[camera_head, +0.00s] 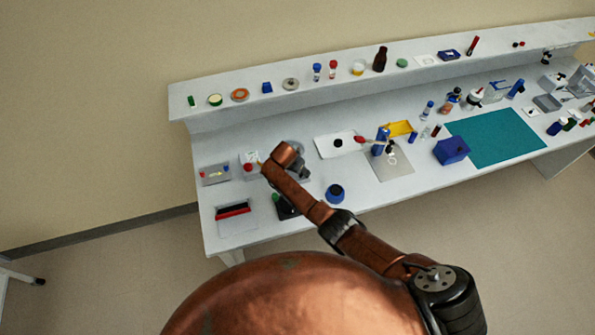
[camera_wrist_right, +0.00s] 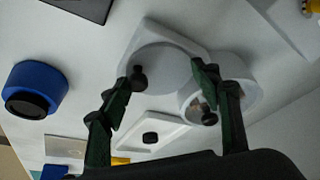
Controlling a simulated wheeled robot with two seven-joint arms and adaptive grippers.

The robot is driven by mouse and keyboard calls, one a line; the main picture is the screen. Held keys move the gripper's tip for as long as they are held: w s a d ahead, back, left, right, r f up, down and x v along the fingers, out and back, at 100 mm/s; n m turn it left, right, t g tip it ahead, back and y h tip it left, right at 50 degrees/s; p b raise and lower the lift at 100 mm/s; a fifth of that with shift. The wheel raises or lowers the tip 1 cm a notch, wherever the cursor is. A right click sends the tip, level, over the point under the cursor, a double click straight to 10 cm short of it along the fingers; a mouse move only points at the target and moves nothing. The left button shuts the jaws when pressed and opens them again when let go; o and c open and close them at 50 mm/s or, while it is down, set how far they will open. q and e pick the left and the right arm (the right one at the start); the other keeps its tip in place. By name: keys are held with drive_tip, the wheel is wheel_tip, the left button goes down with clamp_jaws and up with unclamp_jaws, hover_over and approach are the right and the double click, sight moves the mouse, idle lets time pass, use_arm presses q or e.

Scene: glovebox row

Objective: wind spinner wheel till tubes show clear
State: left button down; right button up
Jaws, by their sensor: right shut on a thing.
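The spinner is a pale grey device on a base. In the head view the spinner (camera_head: 303,172) stands on the bench, partly hidden behind my right arm. In the right wrist view its round wheel (camera_wrist_right: 163,66) shows with a black knob (camera_wrist_right: 138,78) near the left finger. I cannot make out tubes in the spinner. My left gripper is in neither view.
A blue pot with a dark top (camera_head: 335,193) stands right of the spinner. A white tray (camera_head: 323,152) lies behind it. Left are a grey tray (camera_head: 212,180) and a white box with a red-and-black strip (camera_head: 236,222). A raised shelf (camera_head: 310,92) runs along the back.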

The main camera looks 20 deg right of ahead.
drive_tip(key=shift+s+f, duration=0.3)
drive_tip(key=shift+f, duration=0.15)
drive_tip(key=o, duration=0.8)
drive_tip(key=shift+c, duration=0.2)
drive_tip(key=o, duration=0.5)
drive_tip(key=shift+w+r, duration=0.15)
drive_tip(key=shift+w, duration=0.15)
drive_tip(key=shift+r, duration=0.1)
drive_tip(key=shift+a+r, duration=0.1)
drive_tip(key=shift+r, duration=0.15)
drive_tip(key=v, duration=1.1)
drive_tip(key=shift+r, duration=0.25)
drive_tip(key=shift+s, duration=0.1)
